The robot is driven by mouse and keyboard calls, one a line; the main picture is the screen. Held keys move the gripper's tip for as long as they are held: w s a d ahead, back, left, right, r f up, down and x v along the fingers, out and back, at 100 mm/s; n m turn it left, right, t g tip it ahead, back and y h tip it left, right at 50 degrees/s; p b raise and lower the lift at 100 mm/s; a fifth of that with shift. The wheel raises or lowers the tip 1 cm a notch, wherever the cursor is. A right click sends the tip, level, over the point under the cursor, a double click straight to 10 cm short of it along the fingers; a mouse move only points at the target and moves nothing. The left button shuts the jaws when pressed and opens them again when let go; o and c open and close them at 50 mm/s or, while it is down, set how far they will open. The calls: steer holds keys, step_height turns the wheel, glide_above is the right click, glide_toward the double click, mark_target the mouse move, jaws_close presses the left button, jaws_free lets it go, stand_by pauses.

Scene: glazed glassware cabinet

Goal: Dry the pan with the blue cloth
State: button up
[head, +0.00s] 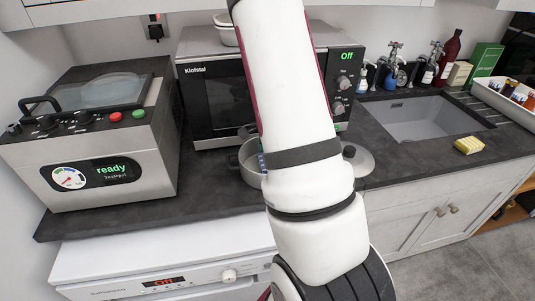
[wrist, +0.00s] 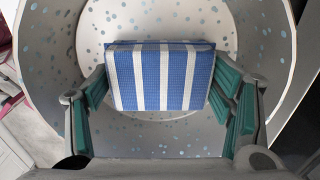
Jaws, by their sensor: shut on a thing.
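The pan (head: 249,158) stands on the dark counter in front of the microwave, partly hidden behind my arm in the head view. In the wrist view the pan (wrist: 48,48) fills most of the picture, and many blue-grey water drops show on its inside. The blue cloth (wrist: 162,78), striped blue and white and folded into a block, is between the green-padded fingers of my gripper (wrist: 160,95). My gripper is shut on the cloth, over the pan's inside. Whether the cloth touches the pan's bottom is hard to tell. In the head view only a sliver of the cloth (head: 262,162) shows.
A round lid (head: 357,160) lies right of my arm. The microwave (head: 215,95) stands behind, and a grey machine reading "ready" (head: 90,140) stands left. A sink (head: 420,118), yellow sponge (head: 468,145) and bottles are at right. Free counter lies between the grey machine and the pan.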

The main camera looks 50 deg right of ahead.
steer(key=shift+d, duration=0.7)
steer(key=shift+a+p, duration=0.3)
steer(key=shift+a, duration=1.6)
step_height(320, 180, up, 14)
steer(key=p, duration=0.6)
steer(key=shift+p, duration=0.4)
